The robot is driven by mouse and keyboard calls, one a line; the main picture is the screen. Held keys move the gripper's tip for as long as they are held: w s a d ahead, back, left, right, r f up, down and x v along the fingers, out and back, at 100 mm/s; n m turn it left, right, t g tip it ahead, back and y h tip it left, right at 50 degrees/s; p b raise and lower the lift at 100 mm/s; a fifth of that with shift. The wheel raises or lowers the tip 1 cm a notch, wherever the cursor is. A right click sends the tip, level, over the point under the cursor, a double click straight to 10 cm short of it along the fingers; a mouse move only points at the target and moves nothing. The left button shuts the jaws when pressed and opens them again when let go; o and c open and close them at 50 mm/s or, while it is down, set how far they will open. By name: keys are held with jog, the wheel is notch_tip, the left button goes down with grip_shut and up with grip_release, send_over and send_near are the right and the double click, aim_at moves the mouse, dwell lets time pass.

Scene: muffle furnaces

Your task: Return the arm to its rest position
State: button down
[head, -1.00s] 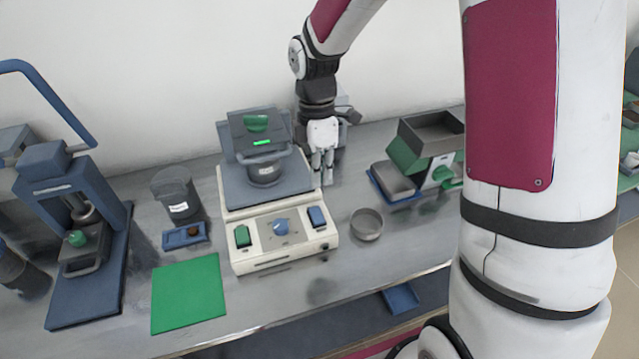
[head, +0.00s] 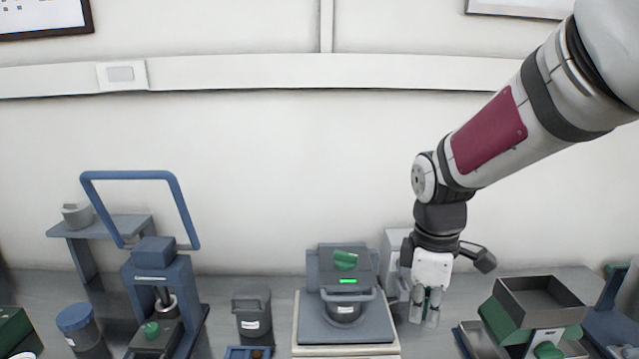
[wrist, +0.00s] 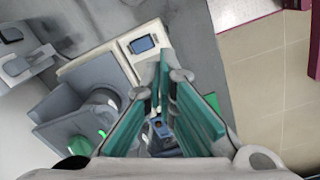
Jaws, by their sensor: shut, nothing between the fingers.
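My gripper (head: 425,308) hangs pointing down at the end of my arm in the head view, to the right of the grey machine with the green-lit display (head: 345,272). Its fingers are close together with nothing held between them. In the wrist view the gripper's green-padded fingers (wrist: 160,125) show large in the middle, with the machine at the left. The gripper appears above the bench; its exact height is hard to tell.
A blue-framed press (head: 165,285) stands on the left, with a dark lidded pot (head: 252,312) between it and the machine. A green-sided unit with a grey tray (head: 540,303) stands right of my gripper. The wall is behind the bench.

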jog(key=s+r+m+t, duration=0.2)
jog(key=s+r+m, duration=0.3)
jog(key=s, duration=0.3)
jog(key=s+d+r+m+t, duration=0.1)
jog(key=s+r+m+t, duration=0.2)
jog(key=s+r+m, duration=0.3)
jog(key=shift+s+r+m+y, duration=0.15)
jog(key=shift+s+m+y, duration=0.15)
jog(key=shift+s+m, duration=0.75)
jog(key=shift+d, duration=0.1)
